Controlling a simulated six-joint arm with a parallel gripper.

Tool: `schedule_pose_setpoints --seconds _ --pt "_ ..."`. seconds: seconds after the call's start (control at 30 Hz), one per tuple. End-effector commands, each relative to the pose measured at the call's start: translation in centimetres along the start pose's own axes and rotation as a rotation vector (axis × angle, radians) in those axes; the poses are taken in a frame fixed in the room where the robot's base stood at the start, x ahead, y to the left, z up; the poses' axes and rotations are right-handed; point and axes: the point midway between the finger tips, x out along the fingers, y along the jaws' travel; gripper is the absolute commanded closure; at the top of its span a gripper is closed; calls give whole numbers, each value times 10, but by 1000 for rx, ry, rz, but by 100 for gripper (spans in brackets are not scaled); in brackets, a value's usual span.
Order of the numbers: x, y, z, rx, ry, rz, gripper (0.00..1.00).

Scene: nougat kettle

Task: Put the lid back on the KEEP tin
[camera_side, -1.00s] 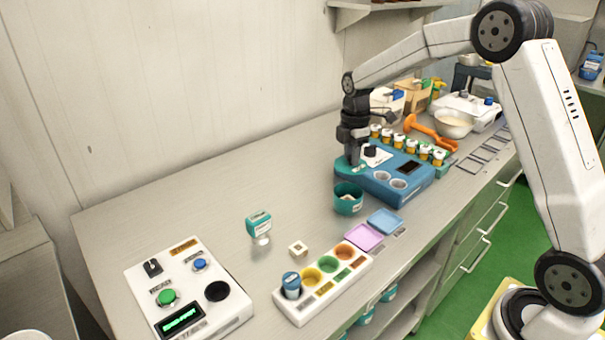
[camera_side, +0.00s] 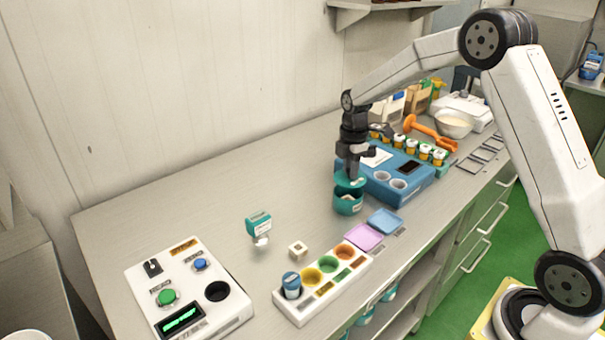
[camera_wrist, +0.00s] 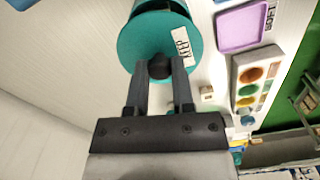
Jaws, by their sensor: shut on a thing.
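The teal lid (camera_side: 345,186) is a round disc with a dark knob and a white label, seen large in the wrist view (camera_wrist: 137,45). My gripper (camera_side: 352,175) is shut on the lid's knob; both fingers also show on it in the wrist view (camera_wrist: 160,70). The open teal tin (camera_side: 348,207) stands upright on the bench. The lid hangs just above its mouth, covering part of the opening in the side view. The tin's lettering is too small to read.
A pink tray (camera_side: 364,237), a blue tray (camera_side: 384,221) and a white rack (camera_side: 318,287) of coloured wells lie in front. The bench left of the tin is mostly clear.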

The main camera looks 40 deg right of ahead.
Motion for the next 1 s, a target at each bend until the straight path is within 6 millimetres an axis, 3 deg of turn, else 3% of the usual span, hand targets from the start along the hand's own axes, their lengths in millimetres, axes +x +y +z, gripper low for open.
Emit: schedule_pose_setpoints --seconds 0.4,1.0 --pt "25 -1 0 0 0 -3 100" --pt "28 0 0 0 0 -1 100"
